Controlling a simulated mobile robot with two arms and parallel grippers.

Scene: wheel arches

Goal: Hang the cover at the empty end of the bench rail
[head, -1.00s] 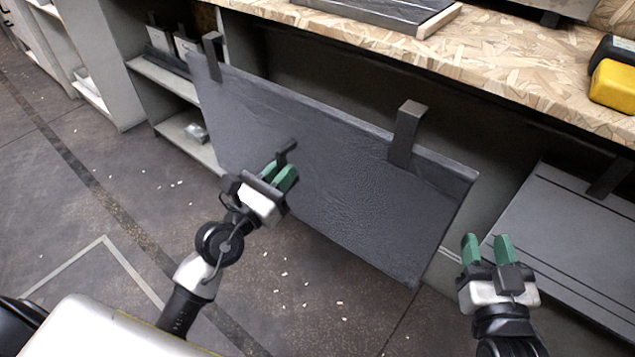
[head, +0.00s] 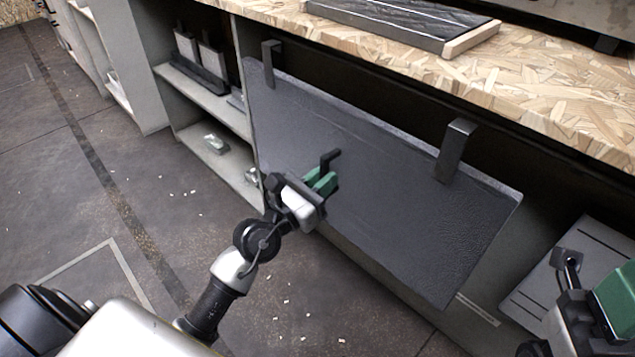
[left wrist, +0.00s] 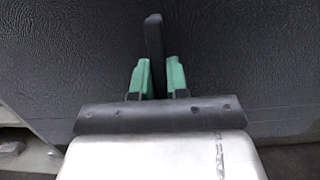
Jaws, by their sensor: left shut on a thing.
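The cover (head: 390,210) is a dark grey, textured flat panel with two dark hooks, a left one (head: 270,65) and a right one (head: 455,150), along its upper edge. It is tilted in front of the bench (head: 560,105), hook tops near the bench top's front edge. I cannot tell whether the hooks touch a rail; the rail does not show clearly. My left gripper (head: 324,178) is shut on the black handle of the cover. The left wrist view shows the handle (left wrist: 154,50) between the green fingers (left wrist: 155,78). My right gripper (head: 610,300) is partly cut off at lower right.
A grey panel with dark lines (head: 540,285) is at the right, behind my right gripper. Open shelves (head: 205,90) with small items stand at the left. A dark slab with a wooden edge (head: 395,20) lies on the bench top. The floor at left is mostly clear.

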